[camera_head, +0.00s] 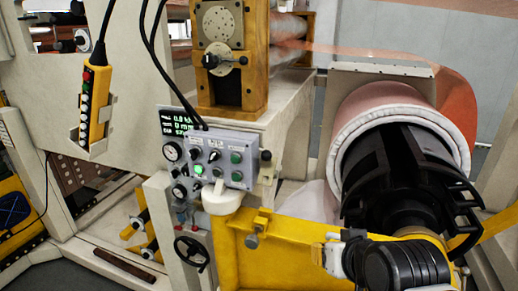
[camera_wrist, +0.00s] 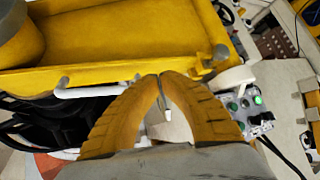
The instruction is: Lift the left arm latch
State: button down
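The yellow machine arm (camera_head: 285,250) with its latch crosses the lower middle of the head view. It also shows along the top of the wrist view (camera_wrist: 140,45), which looks turned over against the head view. A white bar handle (camera_wrist: 92,91) runs along the arm's edge; I cannot tell for sure if it is the latch. My gripper (camera_wrist: 160,76) shows its two ribbed yellow-brown fingers, tips together at the arm's edge, right of the handle and apart from it. Pale parts show between the fingers, but nothing appears gripped.
The grey control panel (camera_head: 210,155) stands left of the arm, with a white rounded part (camera_head: 221,199) below it. The copper foil roll (camera_head: 355,120) and its black chuck (camera_head: 395,180) are on the right. A yellow pendant (camera_head: 94,108) hangs at left.

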jog(key=w+a+r+m+t+y+b, duration=0.1)
jog(key=w+a+r+m+t, duration=0.1)
jog(key=w+a+r+t, duration=0.2)
jog(key=w+a+r+m+t+y+b, duration=0.1)
jog(key=w+a+r+t, duration=0.3)
jog(key=a, duration=0.5)
jog(key=w+a+r+m+t+y+b, duration=0.2)
jog(key=w+a+r+m+t, duration=0.1)
jog(key=w+a, duration=0.3)
jog(key=shift+w+a+r+t, duration=0.25)
jog(key=shift+w+r+t, duration=0.5)
jog(key=shift+w, duration=0.2)
jog(key=m+h+b, duration=0.2)
jog(key=m+h, duration=1.6)
jog(key=m, duration=0.1)
send_near(265, 169)
jog(key=s+a, duration=0.1)
jog(key=s, duration=0.5)
jog(key=x, duration=0.6)
jog(key=p+x, duration=0.1)
jog(key=x, duration=0.5)
jog(key=shift+w+a+r, duration=0.1)
jog(key=shift+a+r, duration=0.05)
jog(key=shift+a, duration=0.05)
jog(key=shift+w+d+r, duration=0.2)
jog(key=shift+w+r, duration=0.2)
